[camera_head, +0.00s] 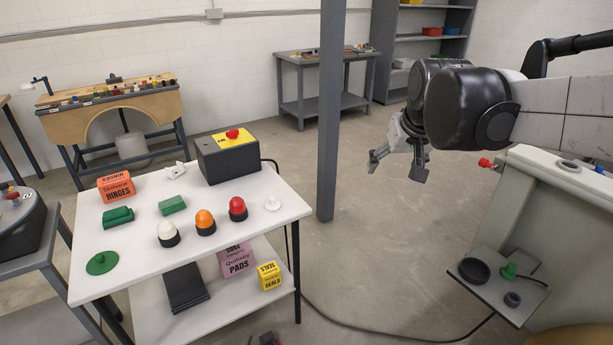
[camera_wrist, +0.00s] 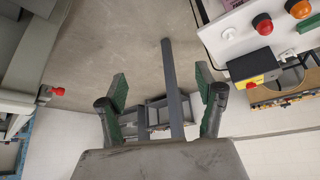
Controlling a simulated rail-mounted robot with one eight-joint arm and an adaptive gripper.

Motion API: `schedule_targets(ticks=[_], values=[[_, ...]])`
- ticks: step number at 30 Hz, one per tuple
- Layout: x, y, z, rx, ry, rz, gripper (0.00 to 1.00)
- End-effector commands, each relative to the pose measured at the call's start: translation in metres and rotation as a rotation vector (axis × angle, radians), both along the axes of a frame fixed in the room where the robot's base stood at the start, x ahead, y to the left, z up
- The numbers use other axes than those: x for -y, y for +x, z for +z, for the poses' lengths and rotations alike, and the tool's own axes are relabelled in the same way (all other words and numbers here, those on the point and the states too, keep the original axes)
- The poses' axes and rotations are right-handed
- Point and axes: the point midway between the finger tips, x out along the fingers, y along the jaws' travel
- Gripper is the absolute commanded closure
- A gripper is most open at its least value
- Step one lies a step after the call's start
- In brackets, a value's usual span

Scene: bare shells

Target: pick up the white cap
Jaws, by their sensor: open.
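A small white cap (camera_head: 272,204) lies near the right edge of the white table (camera_head: 140,262), to the right of the red dome lamp. It also shows in the wrist view (camera_wrist: 229,34), at the upper right. A white dome on a black base (camera_head: 168,231) stands at the table's front, left of the orange dome. My gripper (camera_head: 397,164) is open and empty, in the air to the right of the table and well apart from the cap. Its two green-padded fingers are spread in the wrist view (camera_wrist: 162,88).
The table also holds orange (camera_head: 205,220) and red (camera_head: 237,206) domes, a black box with a red button (camera_head: 228,158), green parts and a hinges box (camera_head: 116,187). A grey post (camera_head: 330,110) stands between table and gripper. A beige machine (camera_head: 560,220) is at right.

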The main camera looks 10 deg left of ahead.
Motion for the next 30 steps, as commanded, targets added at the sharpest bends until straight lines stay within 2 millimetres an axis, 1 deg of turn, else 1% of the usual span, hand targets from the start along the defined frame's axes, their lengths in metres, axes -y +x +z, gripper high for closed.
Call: schedule_targets(ticks=[1,5,6,11,15,20,24,27,30], values=[[-0.016,0.016,-0.005,-0.005,-0.002,0.018,0.32],[-0.054,0.052,-0.017,-0.018,-0.005,0.058,0.32],[-0.066,0.063,-0.022,-0.022,-0.007,0.07,0.32],[-0.117,0.102,-0.048,-0.039,-0.013,0.12,0.32],[-0.164,0.131,-0.076,-0.051,-0.018,0.163,0.32],[-0.221,0.157,-0.115,-0.068,-0.026,0.214,0.32],[-0.268,0.173,-0.154,-0.081,-0.032,0.255,0.32],[-0.297,0.18,-0.179,-0.089,-0.037,0.28,0.32],[-0.32,0.183,-0.2,-0.095,-0.041,0.3,0.32]])
